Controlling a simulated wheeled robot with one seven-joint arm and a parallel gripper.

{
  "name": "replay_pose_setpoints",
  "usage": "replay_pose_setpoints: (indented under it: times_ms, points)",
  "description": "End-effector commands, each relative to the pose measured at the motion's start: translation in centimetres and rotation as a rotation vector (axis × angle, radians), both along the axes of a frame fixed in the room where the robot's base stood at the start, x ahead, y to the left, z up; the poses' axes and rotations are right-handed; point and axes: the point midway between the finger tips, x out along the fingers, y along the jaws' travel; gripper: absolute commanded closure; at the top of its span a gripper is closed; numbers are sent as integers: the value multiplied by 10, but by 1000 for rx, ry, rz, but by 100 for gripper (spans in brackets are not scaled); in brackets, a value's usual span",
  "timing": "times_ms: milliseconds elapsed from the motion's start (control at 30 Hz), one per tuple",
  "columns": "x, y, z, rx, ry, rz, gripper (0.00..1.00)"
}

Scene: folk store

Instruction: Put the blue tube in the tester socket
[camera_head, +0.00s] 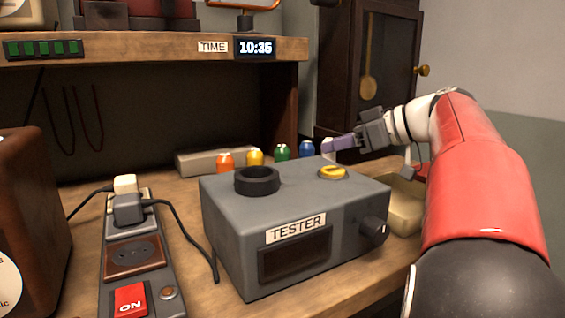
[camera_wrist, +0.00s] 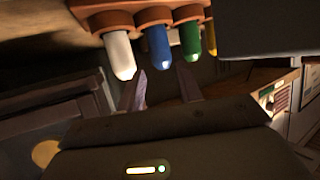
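The blue tube (camera_head: 307,149) stands in a row of coloured tubes behind the tester; in the wrist view its rounded end (camera_wrist: 159,46) points toward my gripper. My gripper (camera_wrist: 161,74) is open and empty, its two fingertips apart on either side of the blue tube's end, seemingly just short of it. In the head view my gripper (camera_head: 328,148) is at the right end of the row, fingers pointing left. The grey tester (camera_head: 232,223) has a black ring-shaped socket (camera_head: 257,181) on top, with nothing seen standing in it. The lower part of the blue tube is hidden behind the tester.
A white tube (camera_wrist: 118,54) and a green tube (camera_wrist: 190,46) flank the blue one closely. Yellow (camera_head: 255,156) and orange (camera_head: 225,162) tubes are farther left. A yellow button (camera_head: 333,172) is on the tester. A power strip (camera_head: 133,255) and cables lie left; a shallow tray (camera_head: 403,207) lies right.

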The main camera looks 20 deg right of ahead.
Motion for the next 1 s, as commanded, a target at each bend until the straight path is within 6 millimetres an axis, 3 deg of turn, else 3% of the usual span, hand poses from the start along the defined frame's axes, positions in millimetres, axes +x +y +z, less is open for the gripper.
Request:
replay_pose_setpoints:
  times_ms: [167, 633, 933, 1000]
  points:
    - [8, 5, -4, 2, -6, -2, 65]
    - [52, 42, -25, 2, -5, -2, 65]
    - [56, 45, -27, 1, -5, -3, 65]
    - [56, 45, -27, 1, -5, -3, 74]
